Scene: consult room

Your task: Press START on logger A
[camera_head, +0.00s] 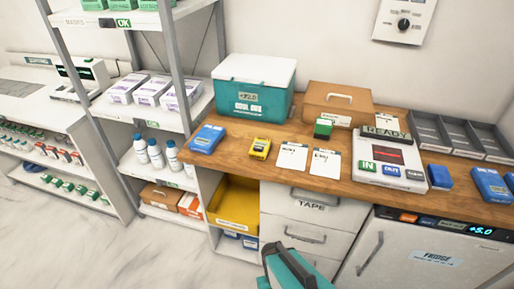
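A small yellow device (260,148) with a little dark display lies on the wooden counter (234,150). It may be a logger, but its letter and buttons are too small to read. A small green item (323,128) stands farther right and back, beside the tan box; I cannot tell whether it is a logger. No START label is readable. My gripper (289,268), teal and dark, shows only in part at the bottom edge, in front of the drawers and apart from the counter items. Its fingertips cannot be made out.
A teal cool box (252,103), a tan box (333,105) and grey trays (452,137) line the back. Blue packs (207,138), white cards (293,156) and a white panel (390,170) with IN and OUT keys occupy the counter. The floor (60,240) at left is clear.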

